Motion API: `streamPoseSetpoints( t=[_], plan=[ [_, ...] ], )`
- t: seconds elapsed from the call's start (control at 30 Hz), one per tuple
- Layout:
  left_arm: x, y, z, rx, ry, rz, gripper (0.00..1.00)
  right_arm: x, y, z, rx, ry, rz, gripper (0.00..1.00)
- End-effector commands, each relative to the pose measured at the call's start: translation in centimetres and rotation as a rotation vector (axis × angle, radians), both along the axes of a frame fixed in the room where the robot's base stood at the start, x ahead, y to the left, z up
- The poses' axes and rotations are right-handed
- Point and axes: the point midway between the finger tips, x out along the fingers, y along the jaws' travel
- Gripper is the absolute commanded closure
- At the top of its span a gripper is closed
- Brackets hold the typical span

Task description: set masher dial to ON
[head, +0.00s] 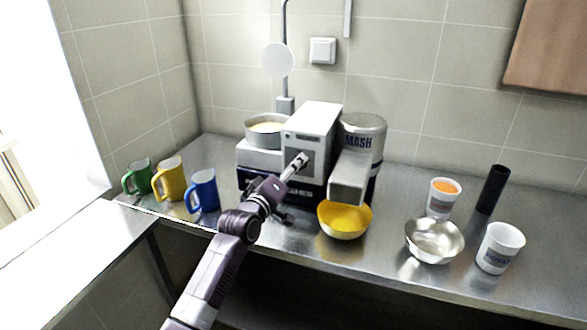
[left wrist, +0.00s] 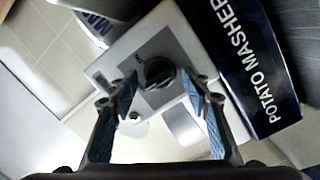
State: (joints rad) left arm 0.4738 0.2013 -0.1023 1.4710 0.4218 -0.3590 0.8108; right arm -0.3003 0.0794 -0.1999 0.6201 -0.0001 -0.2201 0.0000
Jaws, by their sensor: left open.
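The potato masher (head: 312,130) is a light grey box machine with a dark blue lower front on the counter; its side lettering reads POTATO MASHER in the left wrist view (left wrist: 250,70). Its dark round dial (left wrist: 158,73) sits on a grey plate on the front panel. My left gripper (left wrist: 163,92) is open, with a blue-padded finger on either side of the dial, seemingly just short of it; contact cannot be told. The dial's setting is not legible. My right gripper is not in view.
A yellow bowl (head: 345,220) stands under the spout. Green (head: 137,177), yellow (head: 169,178) and blue (head: 203,190) mugs stand left. A metal bowl (head: 434,240), white cups (head: 500,247) and a black cylinder (head: 492,189) stand right. A pot (head: 265,128) is behind left.

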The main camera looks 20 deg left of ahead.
Motion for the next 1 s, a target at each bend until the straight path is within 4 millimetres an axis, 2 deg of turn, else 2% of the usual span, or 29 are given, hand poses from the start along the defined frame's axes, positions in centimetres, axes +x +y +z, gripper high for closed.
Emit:
streamPoseSetpoints(
  t=[0.3,0.67,1.0],
  plan=[
    [0.17,-0.06,0.00,0.000,0.000,0.000,0.57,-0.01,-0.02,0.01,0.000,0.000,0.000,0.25],
    [0.16,-0.04,-0.02,0.000,0.000,0.000,0.97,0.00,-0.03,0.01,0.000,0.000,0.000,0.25],
    [0.15,-0.05,0.07,0.052,0.000,-0.001,0.98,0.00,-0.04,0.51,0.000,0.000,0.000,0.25]
  ],
)
